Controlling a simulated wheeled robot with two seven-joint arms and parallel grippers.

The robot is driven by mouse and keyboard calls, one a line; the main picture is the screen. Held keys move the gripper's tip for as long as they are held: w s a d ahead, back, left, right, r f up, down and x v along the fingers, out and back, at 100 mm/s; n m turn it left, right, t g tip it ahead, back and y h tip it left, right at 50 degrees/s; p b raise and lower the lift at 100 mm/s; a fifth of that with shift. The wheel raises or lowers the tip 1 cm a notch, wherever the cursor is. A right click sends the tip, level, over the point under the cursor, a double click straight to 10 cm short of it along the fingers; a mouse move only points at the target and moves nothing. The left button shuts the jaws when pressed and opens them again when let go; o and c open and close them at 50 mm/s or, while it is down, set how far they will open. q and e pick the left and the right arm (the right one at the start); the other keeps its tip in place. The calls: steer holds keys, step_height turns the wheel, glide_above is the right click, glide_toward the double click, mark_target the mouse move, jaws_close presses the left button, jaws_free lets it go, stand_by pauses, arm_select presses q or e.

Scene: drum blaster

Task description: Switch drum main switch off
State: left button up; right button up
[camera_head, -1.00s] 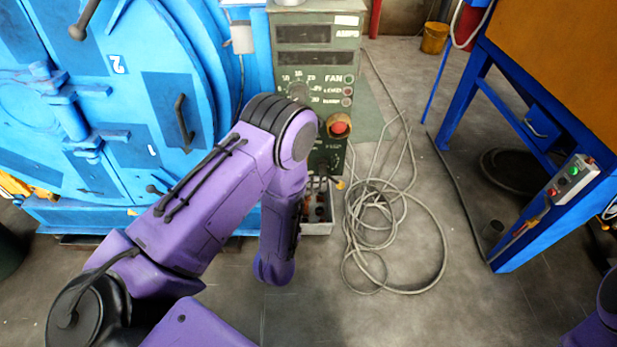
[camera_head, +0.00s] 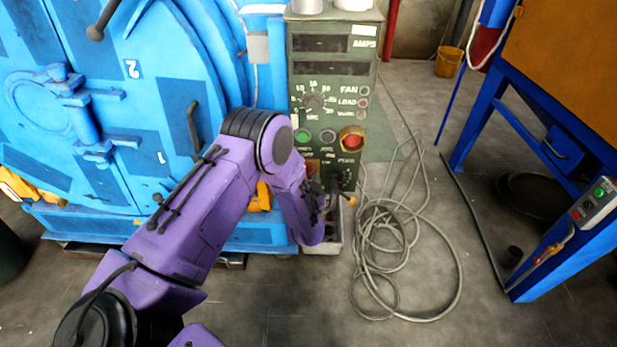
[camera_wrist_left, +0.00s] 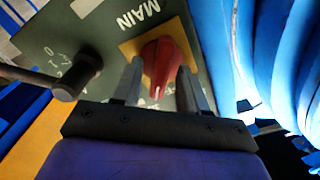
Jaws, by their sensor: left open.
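The red main switch knob (camera_wrist_left: 160,62) sits on a yellow plate below the word MAIN on the green control panel (camera_wrist_left: 100,45). My left gripper (camera_wrist_left: 160,78) is open, with one finger on each side of the knob. I cannot tell whether the fingers touch it. In the head view the control cabinet (camera_head: 331,72) stands beside the blue drum (camera_head: 120,95). There my left gripper (camera_head: 322,193) is low in front of the cabinet, partly behind my forearm. The main switch cannot be made out there. My right gripper is not in view.
A black lever (camera_wrist_left: 66,86) sticks out from the panel beside the gripper in the wrist view. A red push button (camera_head: 352,141) is higher on the cabinet. Coiled cables (camera_head: 400,250) lie on the floor. A blue frame (camera_head: 540,245) with a small button box (camera_head: 596,201) stands at right.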

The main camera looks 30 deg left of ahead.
arm_select(q)
jaws_close()
steer(key=shift+r, duration=0.1)
steer(key=n, duration=0.3)
steer(key=shift+n, duration=0.3)
steer(key=shift+s+a+r+n, duration=0.1)
steer(key=shift+a+n, duration=0.05)
steer(key=shift+n, duration=1.55)
jaws_free()
